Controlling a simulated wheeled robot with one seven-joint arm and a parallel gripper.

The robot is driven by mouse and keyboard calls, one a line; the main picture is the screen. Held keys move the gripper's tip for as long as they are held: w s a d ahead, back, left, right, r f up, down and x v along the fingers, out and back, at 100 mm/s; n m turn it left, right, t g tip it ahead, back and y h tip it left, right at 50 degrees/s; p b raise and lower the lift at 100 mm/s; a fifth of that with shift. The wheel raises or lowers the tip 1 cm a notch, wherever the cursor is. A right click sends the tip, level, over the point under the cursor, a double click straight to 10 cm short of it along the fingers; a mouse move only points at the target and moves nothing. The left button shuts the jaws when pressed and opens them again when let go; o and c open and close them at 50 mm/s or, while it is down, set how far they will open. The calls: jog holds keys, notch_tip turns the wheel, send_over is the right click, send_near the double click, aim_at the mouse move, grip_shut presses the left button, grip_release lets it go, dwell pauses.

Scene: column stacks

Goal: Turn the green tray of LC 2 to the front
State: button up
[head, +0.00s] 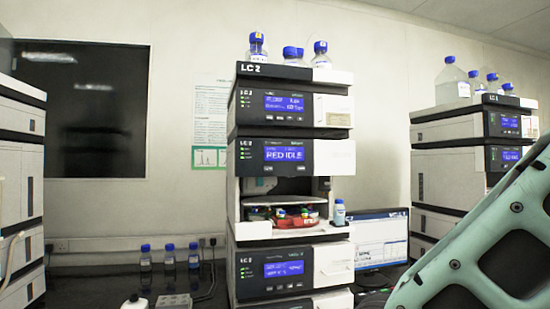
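The LC 2 stack (290,77) stands in the middle of the head view. Its sampler compartment (262,188) is open at the front, below a display (288,151) reading "RED IDLE". Inside, a red tray (290,222) with several vials faces the front. No green tray can be clearly made out; the back of the compartment is dark and partly hidden. My gripper is not in view; only a pale green part of my arm shows at the right.
Blue-capped bottles (257,47) stand on top of the stack. A small bottle (339,213) stands at the compartment's right edge. More stacks stand at left (20,160) and right (450,165). A monitor (381,240) and several bottles (169,262) are on the dark bench.

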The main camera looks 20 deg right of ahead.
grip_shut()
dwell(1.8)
